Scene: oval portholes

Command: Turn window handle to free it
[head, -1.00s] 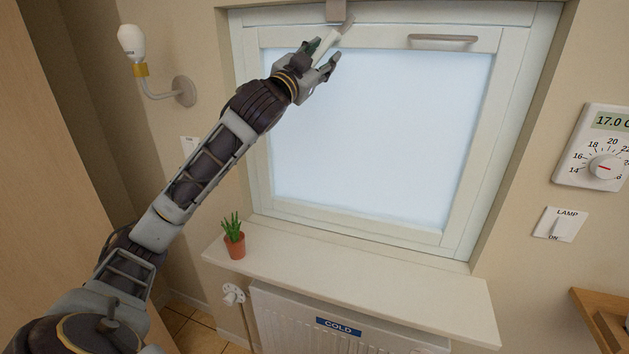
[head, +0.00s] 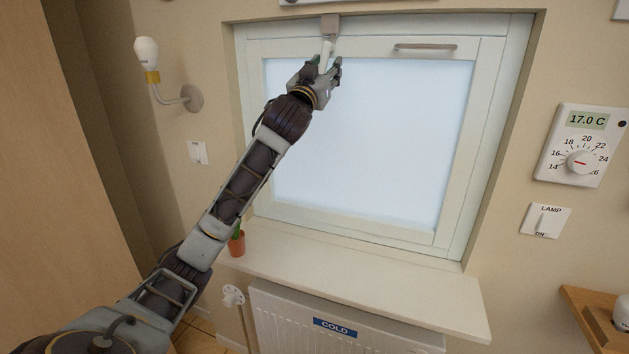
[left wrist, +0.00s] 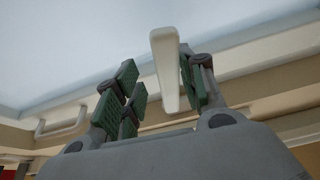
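The window handle (head: 327,52) is a pale lever at the top of the window frame, under a grey-beige mount (head: 330,24). It points almost straight down, tilted slightly left. My left gripper (head: 325,66) is around its lower part, with fingers on both sides. In the left wrist view the handle (left wrist: 165,68) stands between the green finger pads, close to the right-hand pads and with a gap to the left-hand ones. The left gripper (left wrist: 155,90) is open there. The window sash (head: 262,190) looks closed. My right gripper is out of view.
A grey bar grip (head: 425,47) is on the sash to the right of the handle. A wall lamp (head: 148,52) is at left. Below are the sill (head: 380,275) with a potted plant (head: 237,244) partly behind my arm, and a radiator (head: 300,322). A thermostat (head: 580,150) is at right.

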